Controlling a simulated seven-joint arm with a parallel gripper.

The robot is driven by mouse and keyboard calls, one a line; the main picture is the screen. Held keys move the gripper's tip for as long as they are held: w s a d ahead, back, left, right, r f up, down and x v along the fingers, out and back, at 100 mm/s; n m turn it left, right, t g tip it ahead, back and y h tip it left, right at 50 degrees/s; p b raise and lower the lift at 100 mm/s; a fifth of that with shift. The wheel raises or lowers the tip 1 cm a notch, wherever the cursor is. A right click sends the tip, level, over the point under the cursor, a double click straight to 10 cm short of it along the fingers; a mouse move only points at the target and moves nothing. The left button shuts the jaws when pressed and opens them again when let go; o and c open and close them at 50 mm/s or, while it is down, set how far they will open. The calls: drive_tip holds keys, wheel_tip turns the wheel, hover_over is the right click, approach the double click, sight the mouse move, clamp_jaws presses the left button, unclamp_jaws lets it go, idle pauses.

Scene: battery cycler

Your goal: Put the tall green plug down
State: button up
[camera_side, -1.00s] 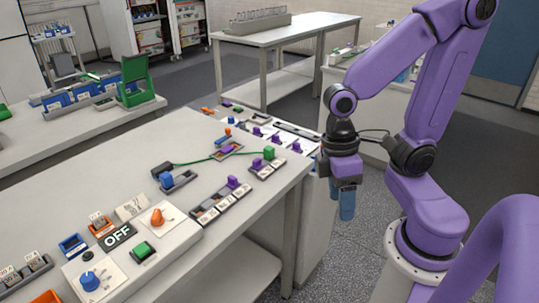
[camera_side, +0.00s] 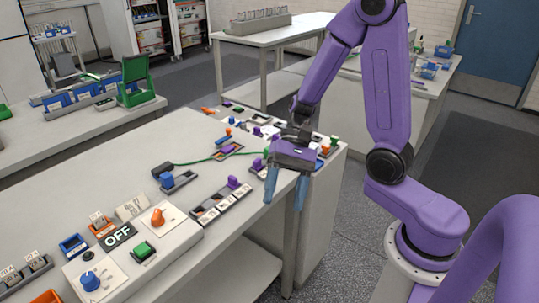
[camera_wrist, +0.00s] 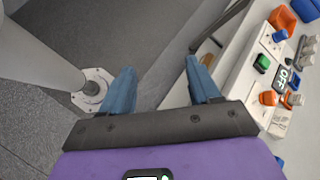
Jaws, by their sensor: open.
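A green block (camera_side: 266,152), which may be the tall green plug, shows as a sliver beside my gripper at the table's right edge. The rest of it is hidden behind the gripper. Another green piece (camera_side: 334,140) stands farther right on the table's far end; I cannot tell which is the tall plug. My gripper (camera_side: 284,202) is open and empty, fingers pointing down in front of the table edge. In the wrist view the gripper (camera_wrist: 160,65) has only floor and table side between its spread fingers.
A purple-plug strip (camera_side: 222,202) and a blue plug (camera_side: 166,180) sit on the table. A green cable (camera_side: 195,163) runs across it. The OFF panel (camera_side: 118,237), with a green button (camera_side: 143,250) and orange knob (camera_side: 158,217), is at the front. The table's left middle is clear.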

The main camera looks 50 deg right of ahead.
drive_tip(key=w+d+m+t+y, duration=0.25)
drive_tip(key=w+m+t, duration=0.25)
drive_tip(key=w+m, duration=0.3)
drive_tip(key=m+t+h, duration=1.2)
drive_tip(key=m, duration=0.9)
approach(265, 151)
drive_tip(key=shift+y, duration=0.25)
drive_tip(key=shift+w+d+f, duration=0.25)
drive_tip(key=shift+w+f, duration=0.35)
drive_tip(key=shift+w, duration=0.25)
drive_tip(key=shift+w+d+f, duration=0.3)
drive_tip(key=shift+w+f, duration=0.35)
drive_tip(key=shift+w, duration=0.25)
drive_tip(key=shift+w+d+f, duration=0.25)
drive_tip(key=shift+w+f, duration=0.35)
drive_tip(key=shift+w, duration=0.25)
drive_tip(key=shift+r+x, duration=0.15)
drive_tip(key=shift+x, duration=1.2)
drive_tip(key=shift+r+x, duration=0.1)
drive_tip(key=shift+x, duration=1.25)
drive_tip(key=shift+w+d, duration=0.1)
drive_tip(key=shift+c, duration=0.3)
